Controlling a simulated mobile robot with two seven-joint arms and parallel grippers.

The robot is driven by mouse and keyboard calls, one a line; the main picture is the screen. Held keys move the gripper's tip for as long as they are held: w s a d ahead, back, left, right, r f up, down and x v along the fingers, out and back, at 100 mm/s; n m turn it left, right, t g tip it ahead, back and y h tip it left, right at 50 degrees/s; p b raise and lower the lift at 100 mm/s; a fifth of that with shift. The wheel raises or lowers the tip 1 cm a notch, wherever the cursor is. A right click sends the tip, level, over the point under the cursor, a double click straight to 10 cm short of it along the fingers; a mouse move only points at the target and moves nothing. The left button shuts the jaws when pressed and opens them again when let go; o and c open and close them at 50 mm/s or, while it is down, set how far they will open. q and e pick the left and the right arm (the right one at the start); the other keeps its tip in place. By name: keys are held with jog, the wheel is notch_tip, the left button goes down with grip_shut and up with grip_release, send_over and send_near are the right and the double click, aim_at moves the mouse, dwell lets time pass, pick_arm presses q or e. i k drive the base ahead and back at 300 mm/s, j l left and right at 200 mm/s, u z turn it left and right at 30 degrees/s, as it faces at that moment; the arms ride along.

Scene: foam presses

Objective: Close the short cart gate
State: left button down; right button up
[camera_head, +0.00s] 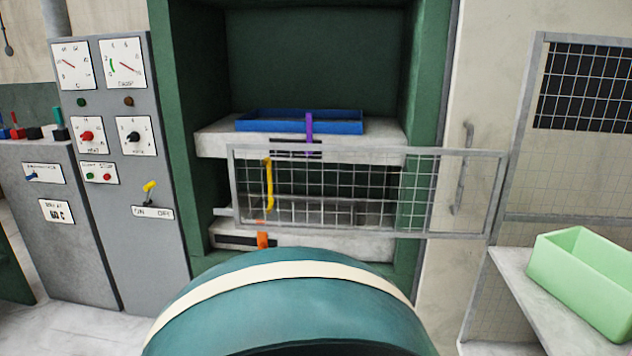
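A low grey wire-mesh gate (498,195) shows in the head view, standing across the front of the green press (425,90). A yellow handle (268,185) is on its left end. Its right end reaches past the right post of the press, in front of the pale wall. I cannot tell whether its left end touches the press or stands apart from it. No latch is clear to see. Neither of my grippers is in view.
A blue tray (300,122) with a purple upright piece (309,132) lies on the press's pale slab. A grey control cabinet (160,240) stands left. A light green bin (580,270) sits on a shelf at right. An orange piece (262,236) shows below the gate.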

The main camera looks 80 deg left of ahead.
aim_at(235, 211)
jog(key=k+j+u, duration=0.25)
jog(key=j, duration=1.1)
jog(key=k+j+u, duration=0.25)
jog(key=j, duration=1.15)
jog(key=j+u, duration=0.25)
jog(key=j, duration=1.2)
